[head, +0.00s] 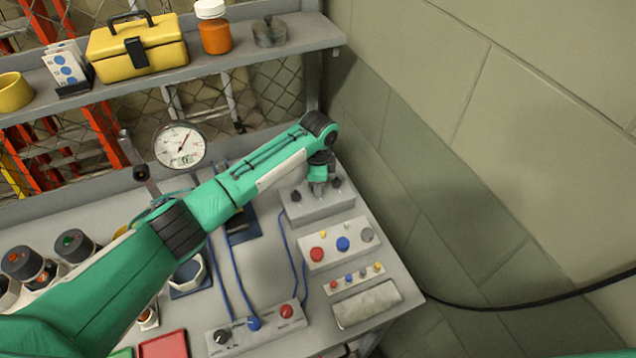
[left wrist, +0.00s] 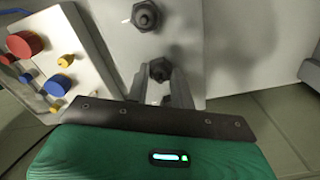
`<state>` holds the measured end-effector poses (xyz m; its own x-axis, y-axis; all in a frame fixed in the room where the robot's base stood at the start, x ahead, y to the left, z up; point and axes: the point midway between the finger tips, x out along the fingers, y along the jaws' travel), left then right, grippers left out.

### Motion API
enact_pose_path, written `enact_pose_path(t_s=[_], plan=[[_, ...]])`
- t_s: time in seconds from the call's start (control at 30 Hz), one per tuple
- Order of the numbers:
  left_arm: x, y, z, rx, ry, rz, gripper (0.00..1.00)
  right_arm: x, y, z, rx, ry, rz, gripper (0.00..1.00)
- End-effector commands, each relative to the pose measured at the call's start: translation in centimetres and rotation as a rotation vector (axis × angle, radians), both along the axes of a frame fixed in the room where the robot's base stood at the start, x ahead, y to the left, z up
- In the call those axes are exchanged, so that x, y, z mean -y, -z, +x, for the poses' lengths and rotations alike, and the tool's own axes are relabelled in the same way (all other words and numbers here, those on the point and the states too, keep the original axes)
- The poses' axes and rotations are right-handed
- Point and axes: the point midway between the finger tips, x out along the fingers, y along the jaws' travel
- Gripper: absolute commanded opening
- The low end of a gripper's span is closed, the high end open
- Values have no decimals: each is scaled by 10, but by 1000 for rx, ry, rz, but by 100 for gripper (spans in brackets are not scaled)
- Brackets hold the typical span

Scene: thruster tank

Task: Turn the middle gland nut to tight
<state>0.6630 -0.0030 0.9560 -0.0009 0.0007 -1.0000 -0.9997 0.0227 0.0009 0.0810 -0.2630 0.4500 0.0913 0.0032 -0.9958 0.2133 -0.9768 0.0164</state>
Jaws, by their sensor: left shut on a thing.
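A grey block (head: 322,208) at the right end of the bench carries dark gland nuts. One nut (head: 296,196) shows left of my left gripper (head: 318,190), and another (head: 337,183) shows to its right. My left gripper points down at the block between them, shut on the middle gland nut, which it mostly hides in the head view. In the left wrist view the middle gland nut (left wrist: 160,68) sits between the fingertips, and another nut (left wrist: 145,15) stands clear beyond it. I cannot read the nut's turn position. My right gripper is not in view.
A panel with red, blue and grey knobs (head: 340,244) stands just in front of the block. A smaller knob strip (head: 354,279) and a pale roll (head: 367,304) lie nearer. A dial gauge (head: 180,145) stands at the back. The wall (head: 400,170) is close on the right.

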Motion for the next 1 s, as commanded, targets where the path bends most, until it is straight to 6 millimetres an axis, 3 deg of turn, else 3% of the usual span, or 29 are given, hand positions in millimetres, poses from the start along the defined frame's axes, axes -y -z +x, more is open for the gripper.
enact_pose_path(t_s=[0.53,0.57,0.67,1.0], plan=[[1,-2,1,4,26,-4,1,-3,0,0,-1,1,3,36],[1,-2,1,4,26,-4,27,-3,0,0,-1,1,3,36],[1,-2,1,3,26,-3,45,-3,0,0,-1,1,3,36],[1,-4,0,2,25,-2,45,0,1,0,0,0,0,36]])
